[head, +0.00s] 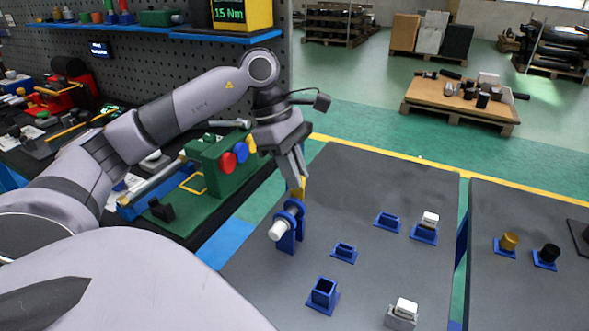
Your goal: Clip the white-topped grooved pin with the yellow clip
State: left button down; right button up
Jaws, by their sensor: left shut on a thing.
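The white-topped grooved pin (278,231) lies roughly level in the blue stand (287,246), its white end facing toward me. The stand is on the left part of the dark grey table top. My left gripper (299,181) reaches down from above and is shut on the yellow clip (300,191). The clip is just above the upper part of the blue stand, behind the white end of the pin. I cannot tell whether the clip touches the pin. The pin's groove is hidden. My right gripper is not in view.
Empty blue holders (323,294) and (344,253) stand on the grey table (390,180). A white-topped block (430,219) sits in another holder, and one more (405,308) stands near the front. A second table (530,215) is at right. A cluttered green bench fixture (215,160) is at left.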

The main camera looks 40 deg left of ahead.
pick_arm(q)
jog(key=shift+s+f+b, duration=0.15)
jog(key=shift+f+b, duration=0.45)
jog(key=shift+f, duration=0.15)
jog(key=c, duration=1)
grip_release()
jog(key=shift+c, duration=0.2)
jog(key=shift+r, duration=0.15)
jog(key=shift+p+v, duration=0.8)
jog(key=shift+v, duration=0.1)
jog(key=p+v, duration=0.1)
jog(key=v, duration=0.2)
jog(key=shift+p, duration=0.35)
